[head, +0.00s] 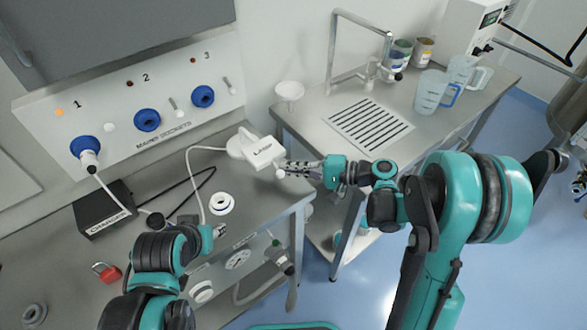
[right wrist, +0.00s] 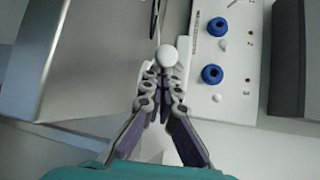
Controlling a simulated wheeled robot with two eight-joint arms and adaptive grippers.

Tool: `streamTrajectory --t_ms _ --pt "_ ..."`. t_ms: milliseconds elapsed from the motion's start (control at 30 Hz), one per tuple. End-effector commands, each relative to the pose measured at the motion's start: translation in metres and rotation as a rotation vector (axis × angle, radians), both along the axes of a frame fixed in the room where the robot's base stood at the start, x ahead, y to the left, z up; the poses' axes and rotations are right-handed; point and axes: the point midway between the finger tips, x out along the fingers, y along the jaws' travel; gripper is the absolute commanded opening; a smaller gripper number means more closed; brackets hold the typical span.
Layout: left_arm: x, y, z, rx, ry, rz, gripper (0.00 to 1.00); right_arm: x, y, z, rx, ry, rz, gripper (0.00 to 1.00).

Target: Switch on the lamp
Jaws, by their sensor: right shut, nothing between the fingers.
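The lamp (head: 262,150) is a white device with a printed label, standing at the right end of the steel bench, with a white cable running from it. A small white round knob (head: 280,173) shows at its lower front. My right gripper (head: 287,168) is at the lamp's front, its fingers closed and empty, with the tips beside the knob. In the right wrist view the white knob (right wrist: 168,55) appears right at the fingertips of my right gripper (right wrist: 163,75); contact cannot be told. My left gripper (head: 219,230) is low over the bench's front edge, small and partly hidden by its arm.
The mains panel (head: 180,115) has blue sockets, with a plug (head: 90,157) in socket 1 and an orange light above it. A black charger box (head: 103,210), a red padlock (head: 106,271) and a white ring (head: 221,203) lie on the bench. A sink counter (head: 410,135) stands to the right.

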Motion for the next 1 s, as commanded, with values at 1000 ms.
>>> streamTrajectory --t_ms 1000 --pt "0.000 0.000 0.020 0.000 0.000 0.000 0.40 -0.002 -0.001 0.006 -0.077 0.113 0.000 0.00"
